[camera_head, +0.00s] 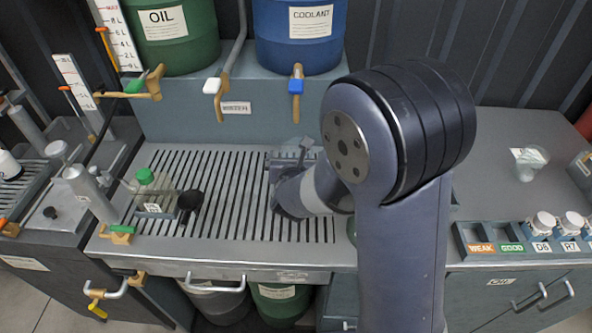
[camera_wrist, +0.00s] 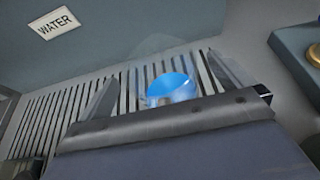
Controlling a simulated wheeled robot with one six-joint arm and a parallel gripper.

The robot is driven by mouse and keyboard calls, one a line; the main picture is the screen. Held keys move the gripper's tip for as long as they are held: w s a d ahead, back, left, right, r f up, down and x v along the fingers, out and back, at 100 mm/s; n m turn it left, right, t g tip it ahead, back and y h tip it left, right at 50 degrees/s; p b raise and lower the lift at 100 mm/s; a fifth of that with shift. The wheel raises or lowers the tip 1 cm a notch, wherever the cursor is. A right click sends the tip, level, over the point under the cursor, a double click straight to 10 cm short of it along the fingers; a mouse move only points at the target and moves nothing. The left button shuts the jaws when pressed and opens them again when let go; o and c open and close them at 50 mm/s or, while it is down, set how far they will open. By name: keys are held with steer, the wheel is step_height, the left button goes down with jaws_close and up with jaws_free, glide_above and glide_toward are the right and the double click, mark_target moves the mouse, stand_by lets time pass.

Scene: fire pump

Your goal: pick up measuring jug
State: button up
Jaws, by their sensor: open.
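In the wrist view a clear, see-through vessel with blue in it, which looks like the measuring jug (camera_wrist: 171,90), stands on the slatted grate between my fingers. Its faint clear rim shows above the blue part; its lower part is hidden behind my gripper's body. My gripper (camera_wrist: 163,66) is open, with one finger on each side of the jug and gaps showing on both sides. In the head view my gripper (camera_head: 290,160) is low over the grate, and my arm hides the jug there.
The slatted grate (camera_head: 240,215) lies under taps marked by a WATER label (camera_head: 236,108). A clear glass (camera_head: 529,160) and a labelled rack (camera_head: 490,246) are on the right counter.

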steer(key=shift+c, duration=0.3)
steer(key=c, duration=1.6)
